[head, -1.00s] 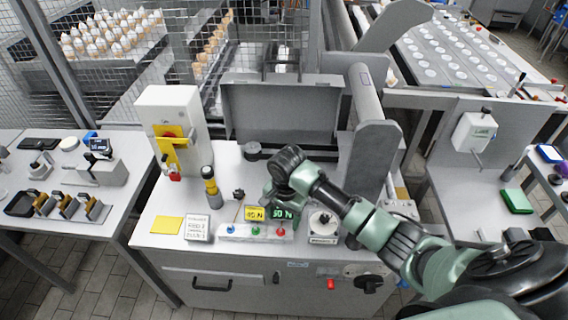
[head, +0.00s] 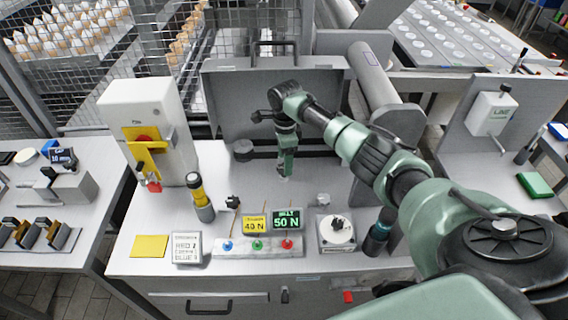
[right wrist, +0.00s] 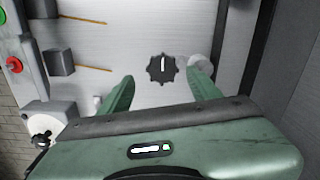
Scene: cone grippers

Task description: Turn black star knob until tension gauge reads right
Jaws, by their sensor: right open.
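The black star knob (right wrist: 162,69) with a white pointer line shows in the right wrist view, on the pale bench top. My right gripper (right wrist: 160,78) is open and empty, its green fingertips to either side of the knob in that view; contact cannot be told. In the head view my right gripper (head: 286,172) points down behind the displays, and I cannot make out the knob beneath it. A yellow display (head: 255,224) reads about 40 N, and a green display (head: 286,220) reads 50 N. My left gripper is not in view.
Red, green and blue buttons on a strip (head: 258,247) sit in front of the displays. A white dial (head: 337,232) stands to their right. A yellow-black post (head: 201,197), a lettered card (head: 187,247) and a yellow note (head: 149,246) are left. A grey panel (head: 235,100) rises behind.

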